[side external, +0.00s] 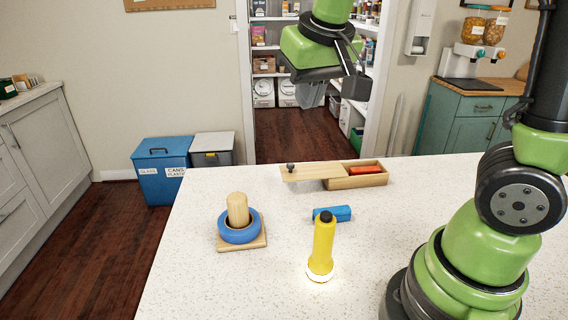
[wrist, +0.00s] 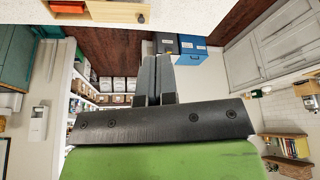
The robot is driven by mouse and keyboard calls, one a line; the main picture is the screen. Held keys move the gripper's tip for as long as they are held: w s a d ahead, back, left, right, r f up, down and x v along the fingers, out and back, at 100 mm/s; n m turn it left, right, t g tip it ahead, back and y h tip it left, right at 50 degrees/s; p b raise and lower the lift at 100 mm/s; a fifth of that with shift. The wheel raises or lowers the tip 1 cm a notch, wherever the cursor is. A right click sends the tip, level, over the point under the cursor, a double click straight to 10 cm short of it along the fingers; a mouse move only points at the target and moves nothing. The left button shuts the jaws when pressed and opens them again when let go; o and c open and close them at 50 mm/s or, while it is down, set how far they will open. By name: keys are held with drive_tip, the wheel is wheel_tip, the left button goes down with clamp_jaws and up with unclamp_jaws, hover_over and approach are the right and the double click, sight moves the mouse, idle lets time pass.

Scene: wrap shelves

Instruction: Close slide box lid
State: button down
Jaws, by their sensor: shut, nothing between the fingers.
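The wooden slide box (side external: 357,182) sits near the far edge of the white counter, with a red item (side external: 344,170) showing in its uncovered right part. Its lid (side external: 312,171) is slid well out to the left and overhangs the box. A dark knob (side external: 290,167) stands at the lid's left end. My gripper (side external: 313,98) is above and beyond the counter, apart from the box. Its fingers (wrist: 158,62) are together and empty.
A blue ring on a wooden peg stand (side external: 258,242), a lit yellow flashlight (side external: 322,250) and a blue block (side external: 332,213) are on the counter in front of the box. The counter left of the lid is clear. Bins (side external: 162,170) stand on the floor behind.

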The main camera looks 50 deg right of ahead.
drive_tip(key=w+d+f+g+h, duration=0.1)
drive_tip(key=w+d+f+h, duration=0.15)
drive_tip(key=w+f, duration=0.55)
drive_tip(key=h, duration=0.2)
approach(285, 171)
drive_tip(key=w+f, duration=0.1)
drive_tip(key=w+a+f, duration=0.1)
drive_tip(key=f, duration=0.1)
drive_tip(key=shift+w+n+y, duration=0.15)
drive_tip(key=shift+n+y, duration=0.1)
drive_tip(key=shift+n, duration=0.05)
drive_tip(key=shift+s+d+f, duration=0.15)
drive_tip(key=shift+d, duration=0.45)
drive_tip(key=shift+s+d+f, duration=0.1)
drive_tip(key=shift+d+f, duration=0.05)
drive_tip(key=shift+d, duration=0.4)
drive_tip(key=shift+s+d+f, duration=0.2)
drive_tip(key=shift+d, duration=0.6)
